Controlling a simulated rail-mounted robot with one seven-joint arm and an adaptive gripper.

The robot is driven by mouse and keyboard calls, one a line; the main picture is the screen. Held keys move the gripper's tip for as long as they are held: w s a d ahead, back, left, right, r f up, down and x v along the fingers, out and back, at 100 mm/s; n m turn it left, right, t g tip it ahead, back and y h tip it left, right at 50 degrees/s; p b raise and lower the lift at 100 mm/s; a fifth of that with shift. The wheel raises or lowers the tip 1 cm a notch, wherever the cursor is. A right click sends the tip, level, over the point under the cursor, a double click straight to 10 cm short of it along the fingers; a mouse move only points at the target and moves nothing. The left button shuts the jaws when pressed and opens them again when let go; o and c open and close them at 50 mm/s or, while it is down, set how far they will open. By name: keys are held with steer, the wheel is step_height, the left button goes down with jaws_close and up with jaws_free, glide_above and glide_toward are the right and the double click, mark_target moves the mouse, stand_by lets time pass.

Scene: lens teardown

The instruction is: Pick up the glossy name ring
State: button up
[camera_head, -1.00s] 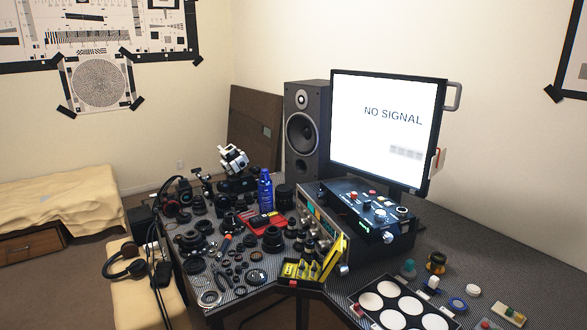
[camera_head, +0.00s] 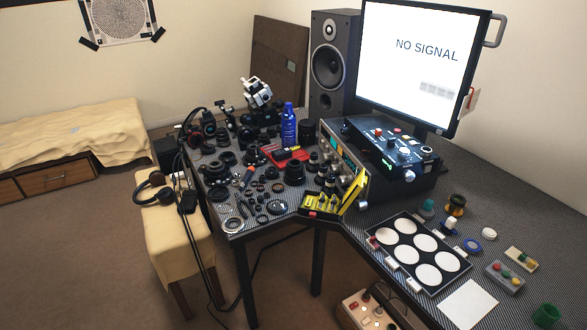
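Many lens parts lie on the left part of the patterned desk (camera_head: 318,214). A dark flat ring (camera_head: 277,208) with pale marks around it lies near the front edge, left of the yellow case. A silvery ring (camera_head: 232,226) lies at the front left corner. Several black rings and lens barrels, such as a black ring (camera_head: 219,194), lie behind them. At this size I cannot tell which of these is the glossy name ring. My gripper is not in view.
An open yellow case (camera_head: 322,204) stands at the desk's inner corner. A blue bottle (camera_head: 288,127), a control box (camera_head: 385,150), a monitor (camera_head: 415,60) and a speaker (camera_head: 332,65) stand behind. A tray with white discs (camera_head: 405,228) lies right. A padded bench (camera_head: 172,228) stands left.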

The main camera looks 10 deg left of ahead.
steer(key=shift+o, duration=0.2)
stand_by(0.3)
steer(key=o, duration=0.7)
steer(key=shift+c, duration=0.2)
